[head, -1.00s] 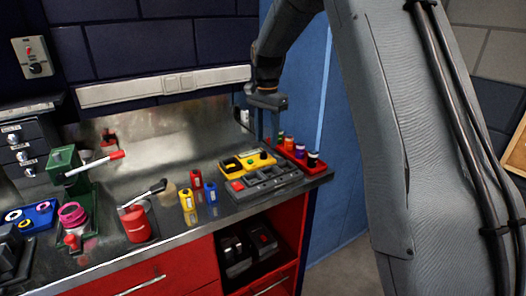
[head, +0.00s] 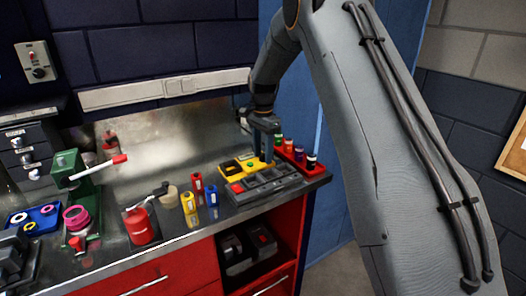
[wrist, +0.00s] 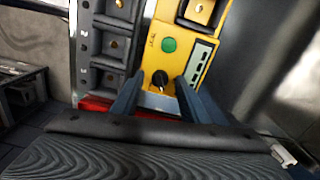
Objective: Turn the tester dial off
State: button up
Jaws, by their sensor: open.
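The yellow tester (head: 229,168) sits on the right end of the metal workbench. In the wrist view the tester (wrist: 181,62) shows a round green button and a black dial (wrist: 160,79) with a light pointer mark towards the bottom of the picture. I cannot read its setting labels. My gripper (head: 263,156) is open, pointing down at the tester. In the wrist view its two fingers (wrist: 157,90) stand on either side of the dial, with a gap on each side. In the head view my gripper hides the dial.
A grey compartment tray (head: 262,186) lies in front of the tester. A red rack (head: 299,159) of small coloured bottles stands close on its right.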

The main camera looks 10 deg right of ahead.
grip_shut()
jog(key=shift+n, duration=0.4)
jog(key=n+b, duration=0.1)
jog(key=n, duration=0.3)
jog(key=shift+n, duration=0.3)
jog(key=n+b, duration=0.1)
jog(key=n, duration=0.4)
jog(key=shift+n, duration=0.3)
jog(key=shift+r, duration=0.1)
jog(key=shift+w, duration=0.1)
